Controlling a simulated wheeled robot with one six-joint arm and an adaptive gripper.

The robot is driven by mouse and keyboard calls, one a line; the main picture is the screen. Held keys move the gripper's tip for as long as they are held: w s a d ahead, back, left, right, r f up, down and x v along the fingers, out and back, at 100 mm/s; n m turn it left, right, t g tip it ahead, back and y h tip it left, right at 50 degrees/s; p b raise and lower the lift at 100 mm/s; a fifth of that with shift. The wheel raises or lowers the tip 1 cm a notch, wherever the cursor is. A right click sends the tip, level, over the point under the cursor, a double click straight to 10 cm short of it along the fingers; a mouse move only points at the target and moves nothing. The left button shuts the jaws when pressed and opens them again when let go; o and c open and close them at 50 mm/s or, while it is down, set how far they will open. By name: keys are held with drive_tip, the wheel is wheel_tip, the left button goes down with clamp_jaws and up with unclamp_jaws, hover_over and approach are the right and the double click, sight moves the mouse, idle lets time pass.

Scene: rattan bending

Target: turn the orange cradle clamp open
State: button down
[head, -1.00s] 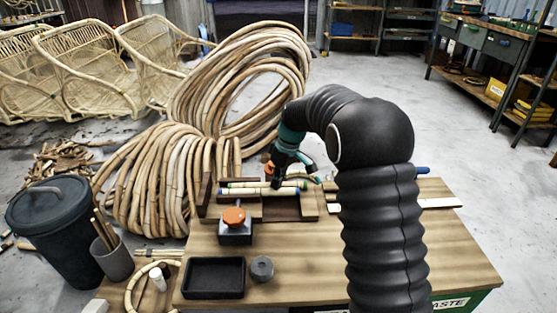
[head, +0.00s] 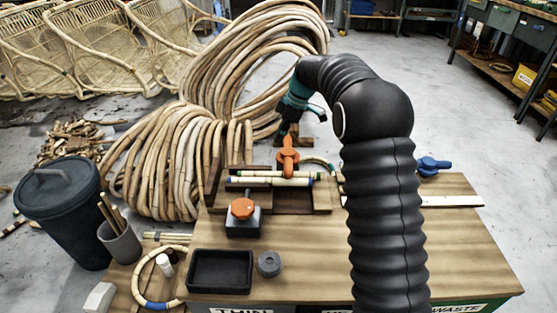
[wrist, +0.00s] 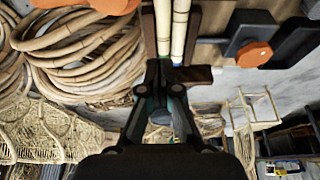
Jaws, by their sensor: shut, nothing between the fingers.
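The orange cradle clamp (head: 288,157) stands at the dark wooden cradle (head: 322,196), its upper part pointing up and its lower end over the pale rattan poles (head: 262,182). The poles lie side by side with green and blue bands. My gripper (head: 284,131) is shut and empty, just above and behind the clamp's top in the head view; whether they touch is unclear. In the wrist view the fingers (wrist: 166,82) are together in front of the poles (wrist: 172,30). An orange part at the top left edge there is cut off, so I cannot tell what it is.
An orange knob (head: 242,208) on a grey block stands front left of the cradle. A black tray (head: 220,271) and grey cylinder (head: 269,263) sit nearer. A blue clamp (head: 433,165) is at the right. Rattan coils (head: 180,160) rise behind. The right tabletop is mostly clear.

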sight(288, 159)
drive_tip(key=x, duration=1)
drive_tip(key=d, duration=0.3)
drive_tip(key=shift+f, duration=0.3)
drive_tip(key=shift+d+f, duration=0.1)
drive_tip(key=shift+d, duration=0.3)
